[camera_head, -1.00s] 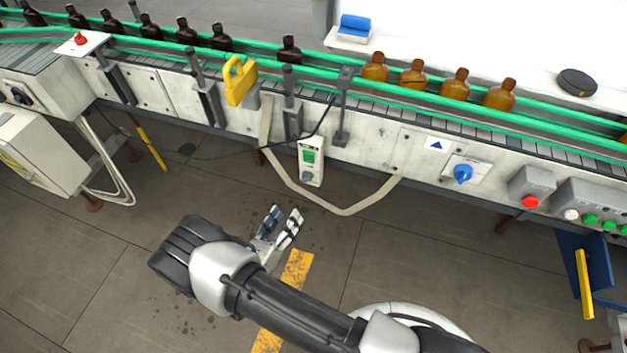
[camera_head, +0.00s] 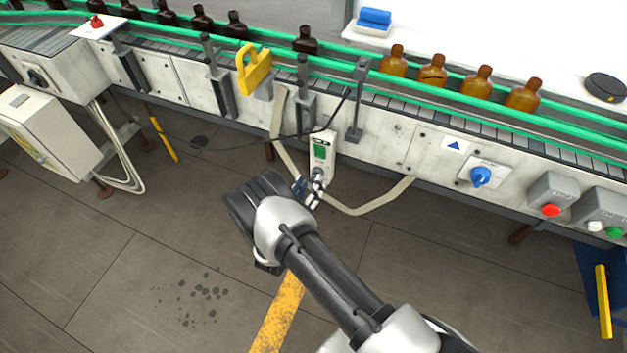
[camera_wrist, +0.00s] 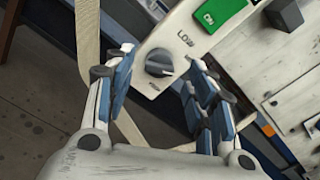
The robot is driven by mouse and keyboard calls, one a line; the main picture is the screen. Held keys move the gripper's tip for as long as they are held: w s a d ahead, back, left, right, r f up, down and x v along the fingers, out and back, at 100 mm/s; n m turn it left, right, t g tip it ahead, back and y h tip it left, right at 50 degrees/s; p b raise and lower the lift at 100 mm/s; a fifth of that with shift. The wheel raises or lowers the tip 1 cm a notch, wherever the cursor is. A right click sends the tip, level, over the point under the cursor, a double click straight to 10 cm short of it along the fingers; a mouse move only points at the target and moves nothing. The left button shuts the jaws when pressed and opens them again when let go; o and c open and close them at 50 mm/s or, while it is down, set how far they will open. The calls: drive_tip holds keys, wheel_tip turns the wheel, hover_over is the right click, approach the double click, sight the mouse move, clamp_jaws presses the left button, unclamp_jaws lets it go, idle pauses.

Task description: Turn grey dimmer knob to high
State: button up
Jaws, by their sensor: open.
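The grey dimmer knob (camera_wrist: 159,63) sits on a white control box (camera_wrist: 152,84) in the wrist view, beside the printed word LOW. In the head view the box (camera_head: 322,160) hangs at the front of the conveyor. My gripper (camera_head: 308,192) is at its lower end and partly hides the knob.
A beige strap (camera_head: 371,207) loops below the box, and a dark cable runs beside it. The conveyor (camera_head: 375,143) carries brown and amber bottles (camera_head: 434,70). A blue rotary switch (camera_head: 481,177) and a red button (camera_head: 550,210) are to the right. The floor in front is open.

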sight(314, 177)
drive_tip(key=shift+b+x, duration=0.3)
drive_tip(key=shift+x, duration=1.3)
drive_tip(key=c, duration=1.1)
